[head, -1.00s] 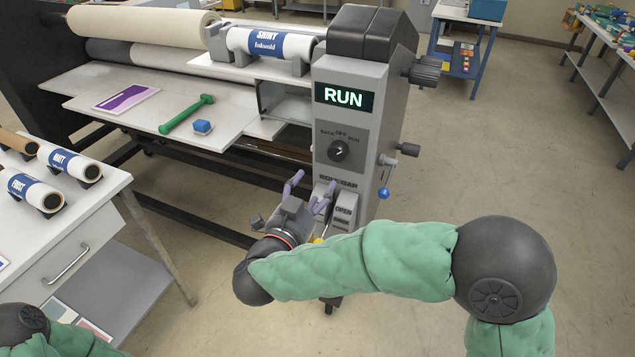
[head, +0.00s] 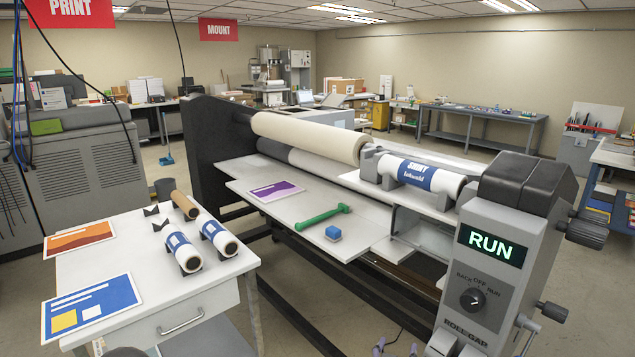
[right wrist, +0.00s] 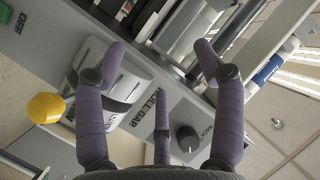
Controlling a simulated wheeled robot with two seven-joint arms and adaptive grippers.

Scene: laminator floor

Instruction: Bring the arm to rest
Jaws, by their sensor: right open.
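My right gripper (right wrist: 162,58) is open and empty, with its purple fingers spread in front of the laminator's control panel (right wrist: 165,115). I cannot tell whether a finger touches the panel. In the head view only the purple fingertips (head: 394,346) show at the bottom edge, left of the panel; the rest of the right arm is out of frame.
The laminator display (head: 490,246) reads RUN. A green-handled tool (head: 322,217) and blue block (head: 333,233) lie on its feed table beside a purple print (head: 277,191). A white side table (head: 150,285) with rolls and prints stands at left.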

